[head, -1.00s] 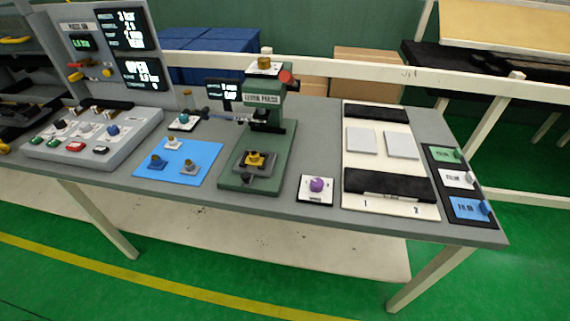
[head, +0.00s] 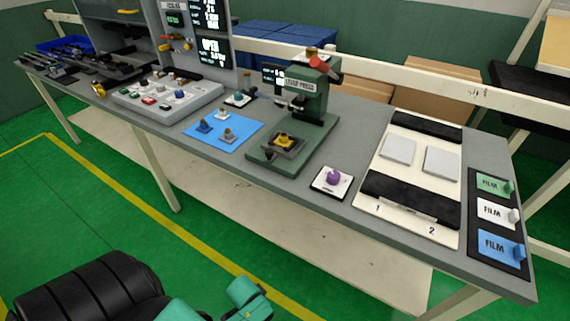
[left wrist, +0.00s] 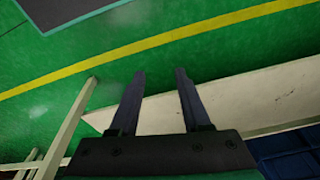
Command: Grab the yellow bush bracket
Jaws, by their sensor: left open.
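A yellow part (head: 284,140), which looks like the bush bracket, sits in the dark fixture at the base of the green lever press (head: 311,95) in the head view. Its fine shape is too small to tell. My left gripper (left wrist: 160,73) shows in the left wrist view with its two dark fingers apart and nothing between them. Green floor and a pale beam lie beyond the fingers, and the yellow part is not in that view. Neither gripper's fingers show in the head view. My arm links fill its lower left corner.
A blue mat (head: 246,122) with several small brackets lies left of the press. A grey control box (head: 130,97) stands farther left. A purple-knobbed plate (head: 333,180), a white board (head: 377,209) and film blocks (head: 494,184) lie to the right. The table's front edge is in between.

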